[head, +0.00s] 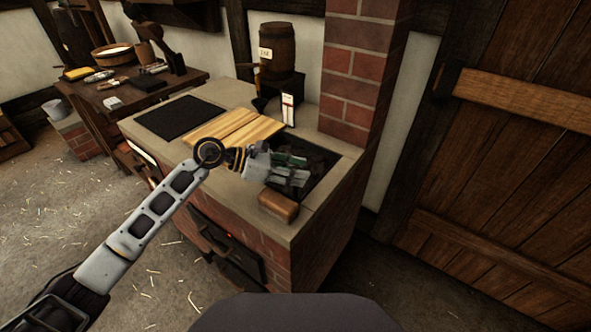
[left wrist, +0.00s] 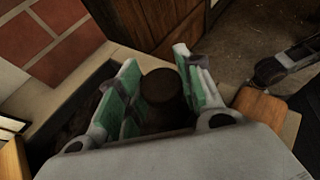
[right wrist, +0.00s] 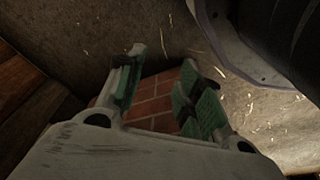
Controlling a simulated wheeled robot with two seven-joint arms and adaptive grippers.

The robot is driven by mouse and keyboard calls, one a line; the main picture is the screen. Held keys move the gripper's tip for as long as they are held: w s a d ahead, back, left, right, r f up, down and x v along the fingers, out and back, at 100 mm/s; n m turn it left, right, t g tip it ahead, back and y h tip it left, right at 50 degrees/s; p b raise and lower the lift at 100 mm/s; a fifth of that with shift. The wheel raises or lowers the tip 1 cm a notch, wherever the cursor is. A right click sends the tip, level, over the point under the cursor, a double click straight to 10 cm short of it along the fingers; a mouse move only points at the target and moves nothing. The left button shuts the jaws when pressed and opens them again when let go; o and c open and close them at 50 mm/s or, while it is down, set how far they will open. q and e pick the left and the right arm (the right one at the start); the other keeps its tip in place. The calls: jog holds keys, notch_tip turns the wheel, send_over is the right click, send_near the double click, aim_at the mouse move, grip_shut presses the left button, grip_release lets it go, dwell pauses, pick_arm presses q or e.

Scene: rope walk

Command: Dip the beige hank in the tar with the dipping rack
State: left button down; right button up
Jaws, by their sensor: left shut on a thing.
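My left gripper (head: 291,169) is over the dark sunken tar vat (head: 324,162) at the right of the brick stove. In the left wrist view its green-padded fingers close around a dark round-topped handle (left wrist: 160,86), which looks like part of the dipping rack. The rest of the rack is hidden under my gripper and in shadow. I cannot make out the beige hank in any view. My right gripper (right wrist: 165,68) is open and empty, with brickwork showing between its fingers; it is outside the head view.
A tan plank board (head: 238,130) lies beside the vat. A brown block (head: 278,206) sits at the stove's front edge. A white marked plate (head: 288,109) stands behind the vat. A barrel (head: 277,47) and brick pillar (head: 358,70) stand behind; a cluttered table (head: 125,100) is left.

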pick_arm(q)
jog(key=shift+f, duration=0.4)
jog(key=shift+s, duration=0.1)
jog(key=c, duration=1)
grip_release()
jog(key=shift+a+r, duration=0.1)
jog(key=shift+v, duration=5.9)
